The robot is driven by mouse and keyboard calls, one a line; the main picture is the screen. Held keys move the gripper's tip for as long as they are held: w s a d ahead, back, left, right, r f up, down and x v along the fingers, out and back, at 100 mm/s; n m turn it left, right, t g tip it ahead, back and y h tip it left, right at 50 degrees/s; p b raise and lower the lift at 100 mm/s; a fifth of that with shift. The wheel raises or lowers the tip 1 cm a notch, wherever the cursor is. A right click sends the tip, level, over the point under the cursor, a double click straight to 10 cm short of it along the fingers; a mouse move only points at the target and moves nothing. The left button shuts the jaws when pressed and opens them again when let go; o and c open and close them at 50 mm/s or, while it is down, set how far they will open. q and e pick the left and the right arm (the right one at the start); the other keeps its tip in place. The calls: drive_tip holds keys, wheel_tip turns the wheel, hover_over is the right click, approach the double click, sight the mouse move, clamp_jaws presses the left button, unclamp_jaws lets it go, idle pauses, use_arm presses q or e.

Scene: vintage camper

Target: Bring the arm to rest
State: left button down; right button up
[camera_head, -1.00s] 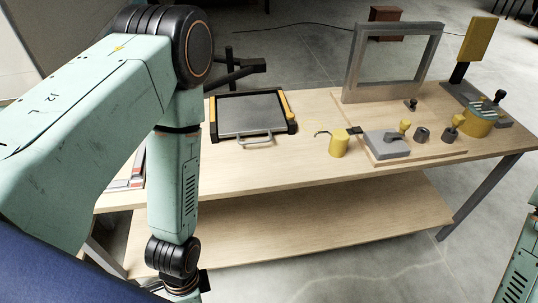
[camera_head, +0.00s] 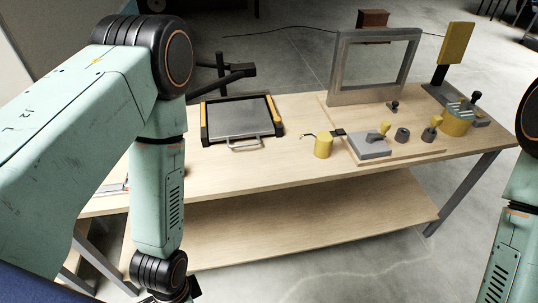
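My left arm (camera_head: 160,195) comes in from the left, bent at a black joint, with its forearm hanging down in front of the table's left part. Only a dark bit of its end shows at the bottom edge, so I cannot tell how the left gripper stands. My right arm (camera_head: 510,230) shows at the right edge, also hanging down, and its gripper is out of view. Neither arm visibly touches the things on the wooden table (camera_head: 260,180).
A black and yellow tray (camera_head: 240,117) with a handle lies on the table. A yellow cup (camera_head: 323,147), a grey block (camera_head: 370,147), a grey frame (camera_head: 340,75) and a yellow panel (camera_head: 454,45) stand to the right. The lower shelf (camera_head: 300,220) is bare.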

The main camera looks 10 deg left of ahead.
use_arm(q)
drive_tip(key=shift+s+n, duration=0.6)
drive_tip(key=shift+s, duration=0.45)
use_arm(e)
drive_tip(key=shift+s+d+f, duration=0.15)
drive_tip(key=shift+s+f, duration=0.15)
drive_tip(key=shift+s, duration=0.5)
drive_tip(key=shift+r, duration=0.1)
